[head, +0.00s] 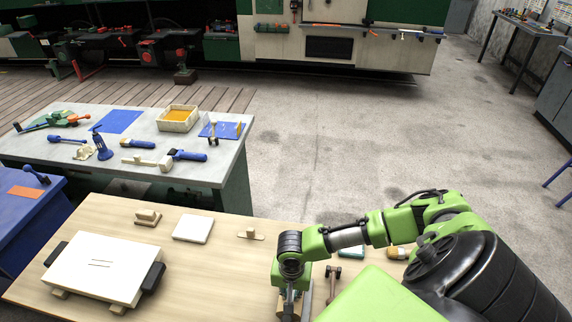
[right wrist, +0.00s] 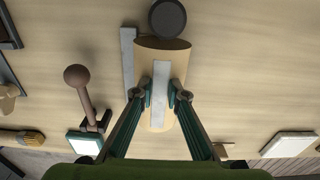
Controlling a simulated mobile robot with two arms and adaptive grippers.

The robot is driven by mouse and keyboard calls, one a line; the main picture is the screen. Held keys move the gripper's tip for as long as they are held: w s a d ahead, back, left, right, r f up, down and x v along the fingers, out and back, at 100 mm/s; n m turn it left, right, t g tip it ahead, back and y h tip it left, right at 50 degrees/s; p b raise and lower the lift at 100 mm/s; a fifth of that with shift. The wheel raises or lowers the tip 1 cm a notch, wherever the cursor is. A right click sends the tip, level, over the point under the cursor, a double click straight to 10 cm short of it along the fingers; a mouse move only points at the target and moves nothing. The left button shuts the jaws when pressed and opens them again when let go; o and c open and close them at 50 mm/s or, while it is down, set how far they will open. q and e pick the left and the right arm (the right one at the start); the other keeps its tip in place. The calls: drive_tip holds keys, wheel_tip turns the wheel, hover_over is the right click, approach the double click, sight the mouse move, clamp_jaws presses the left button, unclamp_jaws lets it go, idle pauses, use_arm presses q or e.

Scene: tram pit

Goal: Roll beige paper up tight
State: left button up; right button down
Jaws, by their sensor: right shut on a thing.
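The beige paper (right wrist: 178,62) lies on the wooden table in the right wrist view, its far end curved. A pale grey flat bar (right wrist: 160,82) lies lengthwise over its middle. My right gripper (right wrist: 161,97) has its fingertips on both sides of this bar and is shut on it, above the paper. The fingers hide part of the paper's near end. In the head view my right gripper (head: 290,302) is low at the table's front, and the paper is mostly hidden behind it. My left gripper is in neither view.
A dark round piece (right wrist: 167,18) stands at the paper's far end, and a metal strip (right wrist: 128,62) lies along its left. A round-headed tool (right wrist: 78,78) and a teal-edged box (right wrist: 83,144) are farther left. A white block (head: 193,229) and white board (head: 102,266) occupy the table's left.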

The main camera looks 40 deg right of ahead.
drive_tip(key=shift+d, duration=0.15)
drive_tip(key=c, duration=1.9)
unclamp_jaws()
wheel_tip(320, 180, up, 12)
drive_tip(key=shift+s, duration=0.1)
